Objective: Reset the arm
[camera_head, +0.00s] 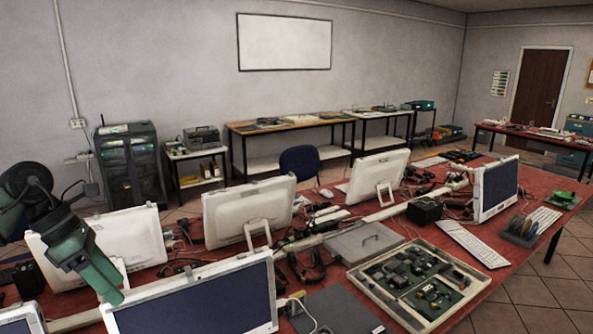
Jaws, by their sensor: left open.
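My left arm comes in from the left edge, dark grey and green. Its left gripper (109,291) points down and is open, with nothing seen between its fingers. It hangs in front of a white monitor seen from behind (128,237) and just above the top left corner of a near monitor with a dark screen (205,309). I cannot tell if it touches either one. My right gripper is not in view.
A long red table (480,288) holds several monitors, tangled dark cables (300,268), a grey case (364,242), a parts tray (462,268) and white keyboards (473,243). Tiled floor lies free at the right. A blue chair (299,161) stands behind.

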